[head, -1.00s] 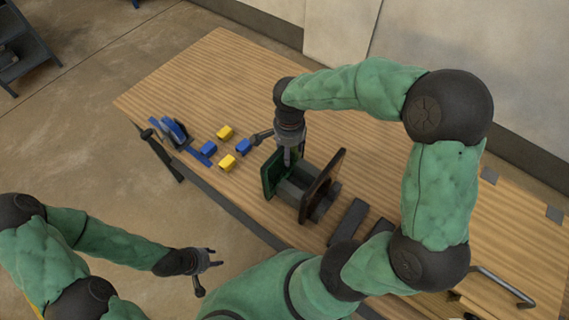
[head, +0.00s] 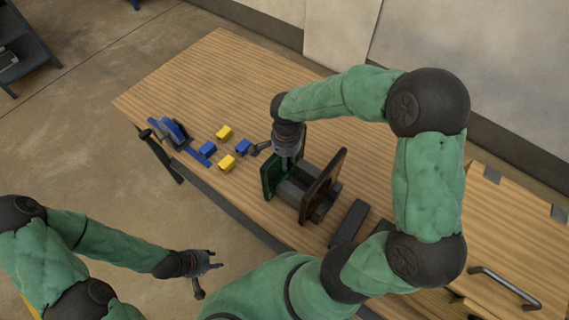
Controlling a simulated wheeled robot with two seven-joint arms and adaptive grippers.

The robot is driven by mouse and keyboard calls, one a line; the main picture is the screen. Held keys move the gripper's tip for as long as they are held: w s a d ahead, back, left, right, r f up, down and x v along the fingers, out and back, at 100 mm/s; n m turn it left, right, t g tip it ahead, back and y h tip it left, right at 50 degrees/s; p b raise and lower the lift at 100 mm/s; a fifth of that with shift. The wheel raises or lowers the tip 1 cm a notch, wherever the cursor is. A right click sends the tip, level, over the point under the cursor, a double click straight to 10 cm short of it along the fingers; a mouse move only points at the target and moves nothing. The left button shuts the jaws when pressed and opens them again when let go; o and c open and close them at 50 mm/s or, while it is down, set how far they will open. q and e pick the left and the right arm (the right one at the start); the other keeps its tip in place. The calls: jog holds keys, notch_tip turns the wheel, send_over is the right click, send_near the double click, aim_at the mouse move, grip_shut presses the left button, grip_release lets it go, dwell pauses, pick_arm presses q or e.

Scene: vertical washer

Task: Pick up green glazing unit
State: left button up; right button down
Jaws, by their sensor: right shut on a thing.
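The green glazing unit (head: 266,179) is a dark green, upright panel at the left side of a dark stand (head: 300,190) on the wooden table. My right gripper (head: 285,165) points down at the panel's upper part and is shut on it. The gripper and wrist hide part of the panel, and I cannot tell whether the panel still touches the stand. A brown-framed panel (head: 323,185) stands tilted at the stand's right side. My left gripper (head: 216,262) is open and empty, off the table's front edge, over the floor.
Yellow blocks (head: 228,163) and blue blocks (head: 207,149) lie left of the stand. A blue clamp-like tool (head: 173,131) is at the table's left end. A dark bar (head: 348,222) lies right of the stand. The back of the wooden table (head: 215,75) is clear.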

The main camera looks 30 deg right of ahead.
jog(key=shift+r, duration=0.15)
notch_tip(320, 180, up, 18)
jog(key=p, duration=0.3)
jog(key=shift+p, duration=0.4)
jog(key=shift+r, duration=0.1)
dwell(0.9)
